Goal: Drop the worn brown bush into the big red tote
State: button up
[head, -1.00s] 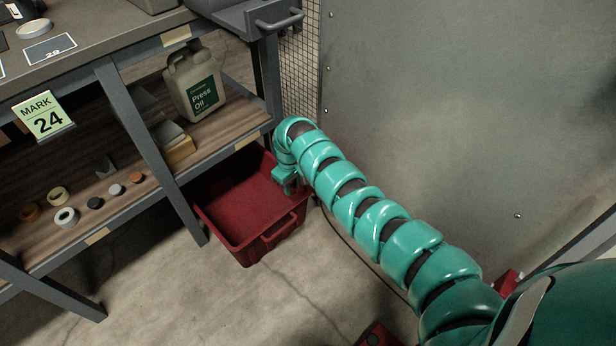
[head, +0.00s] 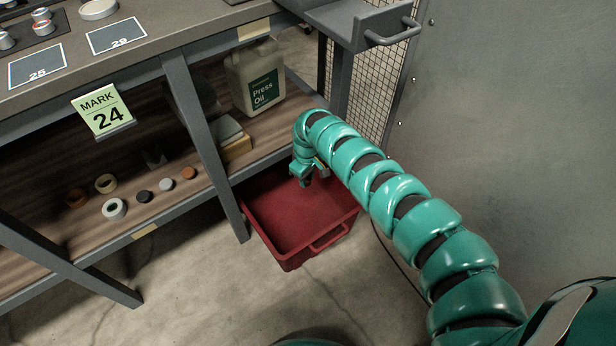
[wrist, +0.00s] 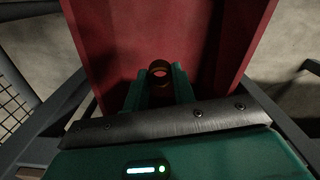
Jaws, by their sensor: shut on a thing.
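The big red tote (head: 318,247) stands on the floor beside the shelf unit, open at the top; it also fills much of the wrist view (wrist: 215,45). My gripper (head: 304,182) is over the tote's back part, pointing down. In the wrist view my gripper (wrist: 160,82) is shut on a brown ring-shaped bush (wrist: 159,68), with the red tote behind it. The bush is held between the two green fingers. In the head view the bush is too small or hidden to make out.
The lower wooden shelf (head: 60,225) holds several small rings and discs, including a white ring (head: 114,209), and a Press Oil jug (head: 257,78). A shelf leg (head: 205,150) stands at the tote's left. Wire mesh and a grey panel (head: 530,120) are at the right.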

notch_tip(320, 180, down, 6)
jog(key=b, duration=0.5)
jog(key=shift+b, duration=0.3)
jog(key=shift+r, duration=0.1)
jog(key=o, duration=1.1)
jog(key=shift+c, duration=0.2)
notch_tip(320, 180, up, 17)
jog(key=p, duration=0.6)
jog(key=shift+r+p, duration=0.2)
jog(key=shift+p, duration=0.15)
jog(key=shift+s+f, duration=0.1)
jog(key=shift+s, duration=0.05)
